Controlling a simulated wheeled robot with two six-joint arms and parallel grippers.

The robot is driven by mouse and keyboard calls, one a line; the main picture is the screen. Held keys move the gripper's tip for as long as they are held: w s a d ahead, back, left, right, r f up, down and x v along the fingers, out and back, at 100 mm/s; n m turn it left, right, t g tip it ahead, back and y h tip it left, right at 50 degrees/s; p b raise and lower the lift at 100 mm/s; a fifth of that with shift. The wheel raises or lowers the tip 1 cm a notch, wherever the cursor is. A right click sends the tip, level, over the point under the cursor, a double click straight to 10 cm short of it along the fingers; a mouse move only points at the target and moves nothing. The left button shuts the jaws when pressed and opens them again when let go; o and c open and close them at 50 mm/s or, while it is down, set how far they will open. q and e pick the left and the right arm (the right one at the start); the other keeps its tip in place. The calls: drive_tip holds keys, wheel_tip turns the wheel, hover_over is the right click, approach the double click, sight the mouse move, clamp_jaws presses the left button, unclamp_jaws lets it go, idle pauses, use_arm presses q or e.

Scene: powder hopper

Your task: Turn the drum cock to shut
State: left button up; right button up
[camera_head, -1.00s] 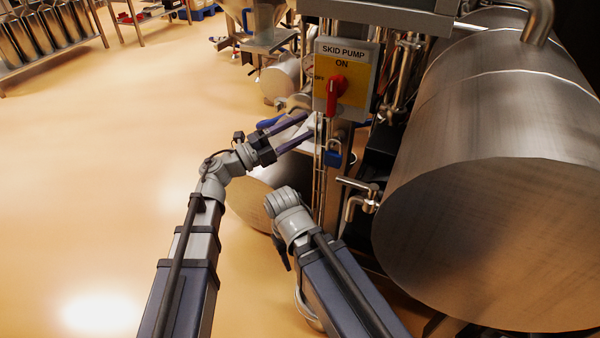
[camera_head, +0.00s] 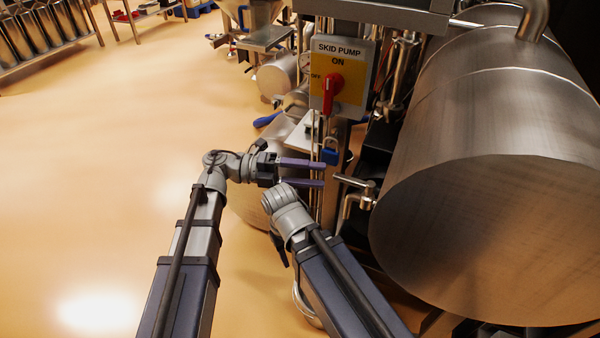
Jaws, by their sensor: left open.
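The drum cock (camera_head: 357,187) is a small steel valve on the left end of the big steel drum (camera_head: 480,215), with a bar handle pointing left and a bent spout below. Its handle lies roughly level in the picture. My left gripper (camera_head: 324,173) is open and empty. Its two purple fingers point right, and their tips are just left of the handle's end, apart from it in the picture. I cannot tell the depth gap. My right arm is folded below, with only a dark part of its gripper (camera_head: 279,248) showing; its fingers are hidden.
A skid pump switch box (camera_head: 340,75) with a red knob at ON hangs above my left gripper. A blue padlock (camera_head: 330,153) hangs close above the fingers. Steel pipes and a post stand behind. The floor to the left is free.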

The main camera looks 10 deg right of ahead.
sight(333, 176)
use_arm(q)
drive_tip(key=shift+x, duration=2.9)
drive_tip(key=shift+c, duration=0.4)
clamp_jaws()
